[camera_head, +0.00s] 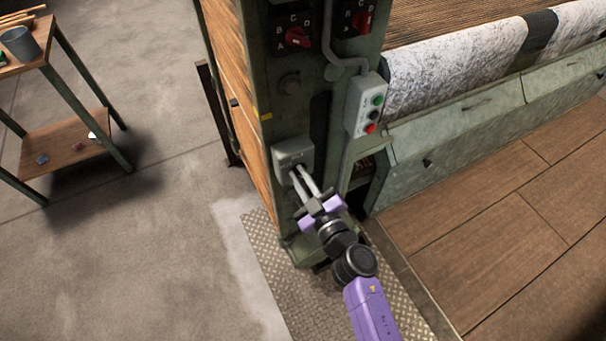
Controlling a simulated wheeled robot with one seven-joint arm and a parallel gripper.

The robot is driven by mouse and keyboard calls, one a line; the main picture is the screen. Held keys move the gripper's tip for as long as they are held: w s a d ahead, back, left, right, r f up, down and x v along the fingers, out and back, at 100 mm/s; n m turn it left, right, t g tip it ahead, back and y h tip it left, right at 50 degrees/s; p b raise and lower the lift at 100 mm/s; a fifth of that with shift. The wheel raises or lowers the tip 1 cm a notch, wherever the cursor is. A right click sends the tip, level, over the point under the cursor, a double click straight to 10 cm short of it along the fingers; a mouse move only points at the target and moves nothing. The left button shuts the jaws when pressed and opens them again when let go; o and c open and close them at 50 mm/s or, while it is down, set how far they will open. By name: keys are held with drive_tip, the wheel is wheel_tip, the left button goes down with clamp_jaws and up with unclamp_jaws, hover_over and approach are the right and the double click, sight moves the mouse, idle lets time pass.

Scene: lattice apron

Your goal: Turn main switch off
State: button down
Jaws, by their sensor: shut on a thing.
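A grey-green switch box (291,153) is mounted low on the front of the green machine column; I take it to be the main switch. My gripper (296,174) reaches up to the lower part of this box. Its two pale fingers are close together at the box, shut on a small part there. The fingertips hide that part, so its shape and position cannot be told.
Above are red rotary selectors (297,37) marked A to D. A push-button box (367,105) with green, white and red buttons sits to the right. A chequered metal plate (262,255) lies below. A shelf table (62,155) stands left; open floor lies between.

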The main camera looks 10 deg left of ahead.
drive_tip(key=shift+s+a+f+n+b, duration=0.15)
drive_tip(key=shift+f+n+b, duration=0.35)
drive_tip(key=shift+n, duration=1.55)
drive_tip(key=shift+s+a+f+n+b, duration=0.1)
drive_tip(key=shift+a+f+n+b, duration=0.4)
drive_tip(key=shift+n, duration=1.6)
drive_tip(key=shift+s+f+n+b, duration=0.15)
drive_tip(key=shift+n+b, duration=0.55)
drive_tip(key=shift+n, duration=1.35)
drive_tip(key=c, duration=1.5)
unclamp_jaws()
drive_tip(key=shift+o, duration=0.2)
drive_tip(key=shift+f, duration=0.15)
drive_tip(key=shift+d, duration=0.1)
